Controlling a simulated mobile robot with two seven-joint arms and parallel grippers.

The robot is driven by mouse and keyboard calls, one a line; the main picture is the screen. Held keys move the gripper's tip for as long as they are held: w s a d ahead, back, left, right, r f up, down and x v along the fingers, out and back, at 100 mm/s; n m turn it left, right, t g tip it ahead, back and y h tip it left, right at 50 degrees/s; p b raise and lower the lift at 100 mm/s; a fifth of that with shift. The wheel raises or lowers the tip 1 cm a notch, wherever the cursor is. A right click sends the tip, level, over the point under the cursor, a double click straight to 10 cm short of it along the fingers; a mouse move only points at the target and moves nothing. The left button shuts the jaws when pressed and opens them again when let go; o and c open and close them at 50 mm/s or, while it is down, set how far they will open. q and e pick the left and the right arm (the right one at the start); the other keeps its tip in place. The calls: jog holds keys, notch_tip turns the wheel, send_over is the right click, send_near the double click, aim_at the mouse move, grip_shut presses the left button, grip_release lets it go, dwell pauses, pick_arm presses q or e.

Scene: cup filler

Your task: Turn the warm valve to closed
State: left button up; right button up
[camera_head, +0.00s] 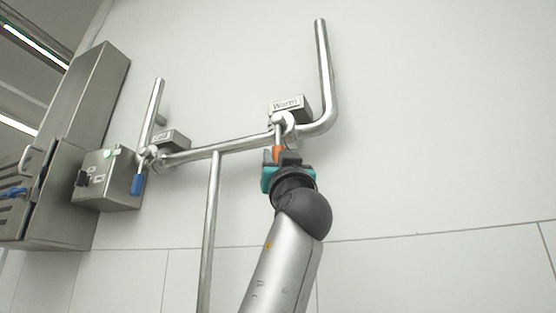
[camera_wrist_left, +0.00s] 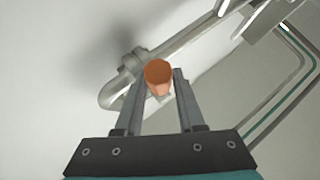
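The warm valve (camera_head: 287,120) sits on the steel pipe under a box labelled "Warm" (camera_head: 287,106). Its lever points down and ends in an orange handle (camera_head: 277,153). My left gripper (camera_head: 280,158), dark with teal sides, is at the lower end of this handle. My right gripper is not in view.
A second valve with a blue handle (camera_head: 137,184) hangs to the left, beside a steel control box (camera_head: 108,180). A vertical pipe (camera_head: 211,230) runs down left of my arm. The wall to the right is clear.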

pick_arm(q)
jog(key=shift+o, duration=1.6)
jog(key=shift+w+f, duration=0.1)
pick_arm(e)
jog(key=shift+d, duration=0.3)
pick_arm(q)
jog(key=shift+f, duration=0.15)
jog(key=b+v, duration=0.7)
jog(key=v, duration=0.8)
jog(key=shift+b, duration=0.35)
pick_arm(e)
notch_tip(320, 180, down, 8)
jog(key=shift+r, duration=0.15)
pick_arm(q)
jog(key=shift+d, duration=0.1)
